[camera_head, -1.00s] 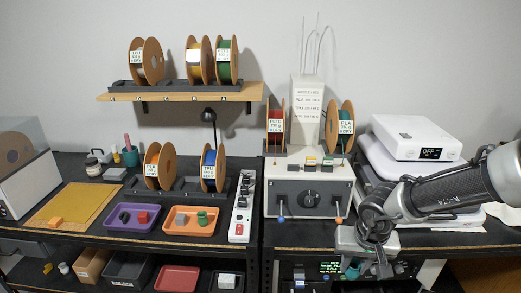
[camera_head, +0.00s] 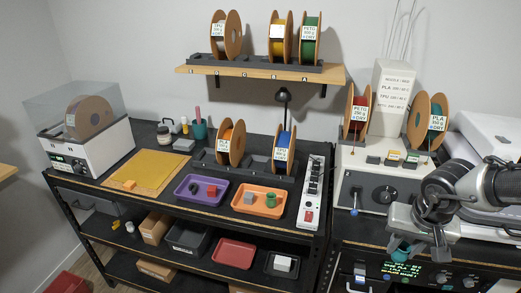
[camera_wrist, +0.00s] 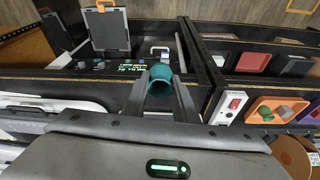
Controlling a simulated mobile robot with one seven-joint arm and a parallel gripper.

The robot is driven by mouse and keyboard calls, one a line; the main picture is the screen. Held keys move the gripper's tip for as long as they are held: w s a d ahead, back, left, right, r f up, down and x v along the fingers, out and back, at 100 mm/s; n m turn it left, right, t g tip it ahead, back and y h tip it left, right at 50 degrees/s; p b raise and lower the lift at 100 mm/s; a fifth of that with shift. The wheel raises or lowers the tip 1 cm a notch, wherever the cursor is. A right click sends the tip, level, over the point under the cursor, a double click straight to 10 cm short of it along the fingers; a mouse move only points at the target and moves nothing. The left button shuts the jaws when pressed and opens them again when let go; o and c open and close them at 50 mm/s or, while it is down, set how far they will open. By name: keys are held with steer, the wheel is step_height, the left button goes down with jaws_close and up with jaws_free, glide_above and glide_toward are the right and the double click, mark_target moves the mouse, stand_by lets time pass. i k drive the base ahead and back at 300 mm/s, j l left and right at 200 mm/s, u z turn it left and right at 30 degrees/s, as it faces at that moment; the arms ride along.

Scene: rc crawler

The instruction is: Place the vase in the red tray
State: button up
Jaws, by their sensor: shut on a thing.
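My gripper (camera_head: 420,248) is shut on a teal vase (camera_head: 400,250) at the right of the head view. In the wrist view the vase (camera_wrist: 160,84) sits between the two fingers (camera_wrist: 160,88), with its round open mouth showing. It is held in front of the right-hand bench; the fingers hide part of it in the head view. The red tray (camera_head: 234,252) lies on the lower shelf of the left bench, left of my gripper, and looks empty. The wrist view also shows the red tray (camera_wrist: 255,62) at upper right, apart from the vase.
The lower shelf also holds a dark grey bin (camera_head: 188,238) left of the red tray and a black tray with a white block (camera_head: 282,263) right of it. The bench top (camera_head: 230,213) above overhangs them. A red box (camera_head: 68,285) stands on the floor at far left.

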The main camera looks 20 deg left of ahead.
mark_target(232, 262)
steer(key=j, duration=0.5)
steer(key=i+j, duration=0.15)
steer(key=j, duration=0.35)
steer(key=j+u, duration=0.1)
steer(key=j, duration=0.4)
steer(key=i+j, duration=0.15)
steer(key=j, duration=0.8)
steer(key=i+j+u, duration=0.1)
steer(key=j, duration=0.4)
steer(key=i+j, duration=0.15)
steer(key=j, duration=0.3)
